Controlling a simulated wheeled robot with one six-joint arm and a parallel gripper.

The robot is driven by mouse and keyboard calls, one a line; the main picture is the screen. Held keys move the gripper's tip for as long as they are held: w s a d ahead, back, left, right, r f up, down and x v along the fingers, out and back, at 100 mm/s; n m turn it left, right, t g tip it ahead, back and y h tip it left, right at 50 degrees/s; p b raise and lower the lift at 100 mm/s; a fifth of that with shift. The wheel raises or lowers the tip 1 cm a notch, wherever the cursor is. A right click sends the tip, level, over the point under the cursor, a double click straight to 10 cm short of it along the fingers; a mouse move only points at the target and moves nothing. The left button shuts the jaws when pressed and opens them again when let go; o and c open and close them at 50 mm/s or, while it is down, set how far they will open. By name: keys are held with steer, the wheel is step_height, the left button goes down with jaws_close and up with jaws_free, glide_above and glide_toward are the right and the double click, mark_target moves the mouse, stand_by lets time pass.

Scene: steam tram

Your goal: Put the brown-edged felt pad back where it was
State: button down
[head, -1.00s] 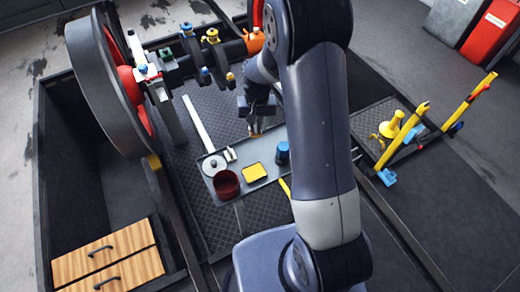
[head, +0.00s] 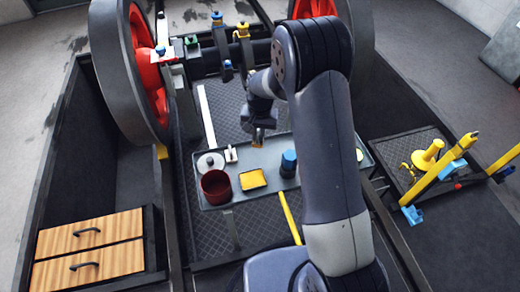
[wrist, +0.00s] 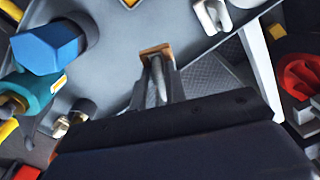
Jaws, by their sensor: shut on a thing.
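My gripper (head: 259,134) is shut on a small brown-edged pad, at the far edge of the grey tray (head: 318,199) in the head view. In the wrist view my gripper (wrist: 158,78) points at the tray surface (wrist: 118,62), and the pad's brown edge (wrist: 156,50) shows across its fingertips. The rest of the pad is hidden by the fingers. I cannot tell whether it touches the tray.
On the tray are a yellow square pad (head: 252,180), a dark red cup (head: 216,187), a white disc (head: 210,163) and a blue-topped object (head: 289,163). A large flywheel (head: 118,70) stands at left, above wooden drawers (head: 90,247). Yellow levers (head: 440,169) stand at right.

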mark_target(259, 133)
step_height(259, 133, down, 6)
steer(key=shift+f+b, duration=0.25)
steer(key=shift+b, duration=0.35)
steer(key=shift+f, duration=0.1)
steer(key=shift+f, duration=0.15)
steer(key=c, duration=1.4)
jaws_free()
steer(key=shift+c, duration=0.2)
steer(key=r+p, duration=0.1)
steer(key=r, duration=0.3)
steer(key=r+p, duration=0.1)
steer(key=r, duration=0.7)
steer(key=shift+s+d+r+p, duration=0.1)
steer(key=shift+d+r+p, duration=0.2)
steer(key=shift+p, duration=0.1)
